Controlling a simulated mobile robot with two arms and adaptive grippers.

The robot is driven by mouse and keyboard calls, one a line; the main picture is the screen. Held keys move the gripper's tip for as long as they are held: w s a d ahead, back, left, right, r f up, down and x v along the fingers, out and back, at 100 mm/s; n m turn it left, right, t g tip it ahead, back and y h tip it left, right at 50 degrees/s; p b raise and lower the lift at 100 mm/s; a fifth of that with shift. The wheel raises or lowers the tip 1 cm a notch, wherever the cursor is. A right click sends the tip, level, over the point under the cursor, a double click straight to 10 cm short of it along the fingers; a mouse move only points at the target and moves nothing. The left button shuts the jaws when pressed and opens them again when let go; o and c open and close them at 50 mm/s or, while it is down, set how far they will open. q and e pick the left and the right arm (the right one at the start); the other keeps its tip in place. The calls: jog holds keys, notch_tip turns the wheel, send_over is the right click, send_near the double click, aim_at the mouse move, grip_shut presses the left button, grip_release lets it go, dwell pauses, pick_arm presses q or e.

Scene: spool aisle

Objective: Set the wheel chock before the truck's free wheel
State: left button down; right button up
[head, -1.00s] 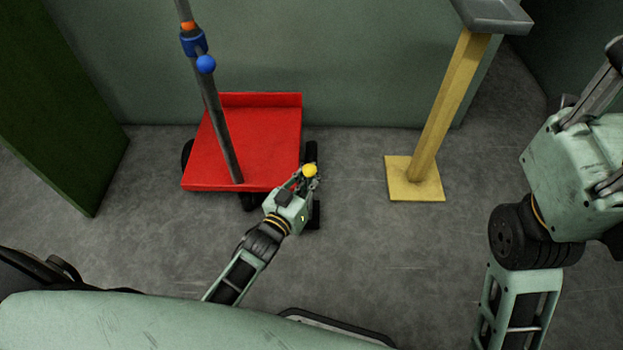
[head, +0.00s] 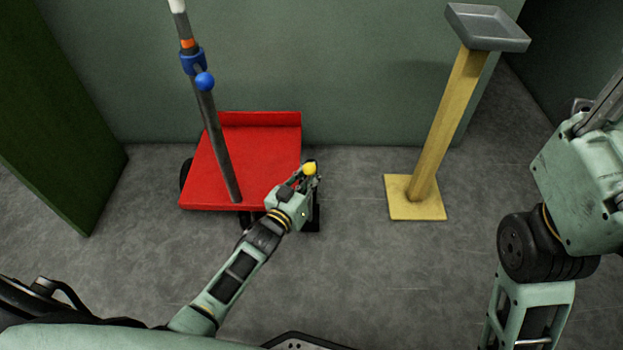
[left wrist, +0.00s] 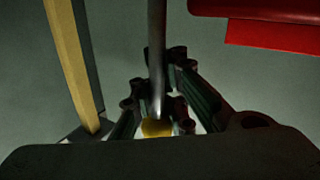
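The red truck (head: 255,160) stands by the back wall and also shows in the left wrist view (left wrist: 270,35). Its right-hand wheel is dark and mostly hidden behind my left gripper (head: 308,174). The black wheel chock (head: 314,222) is low beside the truck's front right corner, partly covered by my gripper. Its handle ends in a yellow knob (head: 309,169). In the left wrist view, my left fingers (left wrist: 163,85) close around the grey handle and the yellow knob (left wrist: 157,127). Contact between chock and wheel is hidden.
A pole (head: 219,145) with a blue clamp and knob rises from the truck. A yellow stand (head: 436,135) with a grey tray (head: 488,22) is to the right. A green panel (head: 55,120) is at left. Floor between truck and stand is clear.

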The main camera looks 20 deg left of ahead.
pick_arm(q)
jog(key=shift+r, duration=0.1)
jog(key=c, duration=1.7)
grip_release()
jog(key=shift+o, duration=0.2)
